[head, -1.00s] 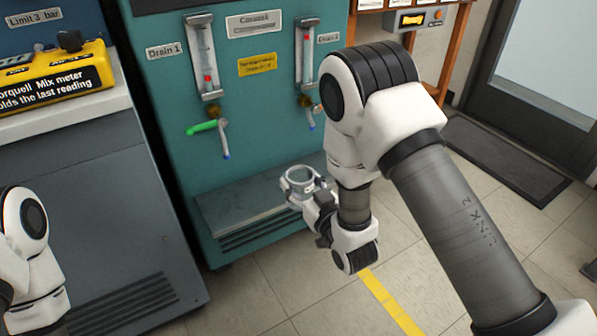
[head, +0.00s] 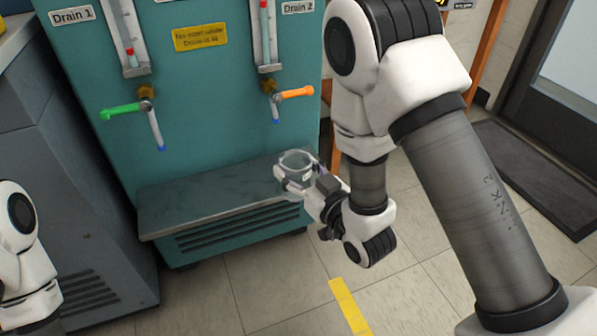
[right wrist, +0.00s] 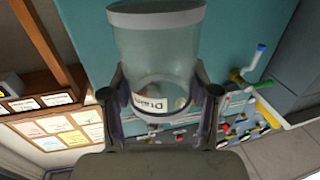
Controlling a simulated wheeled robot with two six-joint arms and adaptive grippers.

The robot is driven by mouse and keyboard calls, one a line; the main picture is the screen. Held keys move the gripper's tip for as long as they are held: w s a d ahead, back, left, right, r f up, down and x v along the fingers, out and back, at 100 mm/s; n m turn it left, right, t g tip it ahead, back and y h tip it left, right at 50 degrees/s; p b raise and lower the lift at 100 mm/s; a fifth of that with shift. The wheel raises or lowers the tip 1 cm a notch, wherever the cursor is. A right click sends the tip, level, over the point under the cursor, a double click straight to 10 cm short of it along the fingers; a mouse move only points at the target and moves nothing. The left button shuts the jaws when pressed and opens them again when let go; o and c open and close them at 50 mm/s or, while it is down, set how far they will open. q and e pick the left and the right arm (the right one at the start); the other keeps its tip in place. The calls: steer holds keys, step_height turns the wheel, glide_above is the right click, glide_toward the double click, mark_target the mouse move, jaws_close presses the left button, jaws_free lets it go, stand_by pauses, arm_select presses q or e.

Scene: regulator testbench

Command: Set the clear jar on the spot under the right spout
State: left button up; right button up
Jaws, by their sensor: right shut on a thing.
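The clear jar (head: 296,165) is held upright in my right gripper (head: 297,180), over the right end of the metal shelf (head: 190,208) or just in front of it; I cannot tell its height. In the right wrist view the jar (right wrist: 158,50) sits between both fingers of the right gripper (right wrist: 160,100). The right spout (head: 275,110), with an orange handle (head: 296,92), hangs above and behind the jar. The left spout (head: 157,130) has a green handle (head: 122,111). The spot under the right spout cannot be made out. My left gripper is out of view.
The teal bench (head: 215,60) carries labels Drain 1 (head: 72,14) and Drain 2 (head: 298,8). The shelf top looks bare. A grey cabinet (head: 60,190) stands at left. Tiled floor with a yellow strip (head: 347,305) lies in front.

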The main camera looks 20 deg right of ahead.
steer(key=x, duration=0.2)
steer(key=d+x, duration=0.1)
steer(key=x, duration=0.5)
steer(key=shift+w+d+f, duration=0.15)
steer(key=shift+d+f, duration=0.2)
steer(key=shift+w+f, duration=0.15)
steer(key=shift+w, duration=0.35)
steer(key=shift+w+f, duration=0.15)
steer(key=shift+w, duration=0.35)
steer(key=shift+f, duration=0.4)
steer(key=o, duration=1.2)
steer(key=shift+o, duration=0.2)
steer(key=v, duration=1.2)
steer(key=shift+a, duration=0.1)
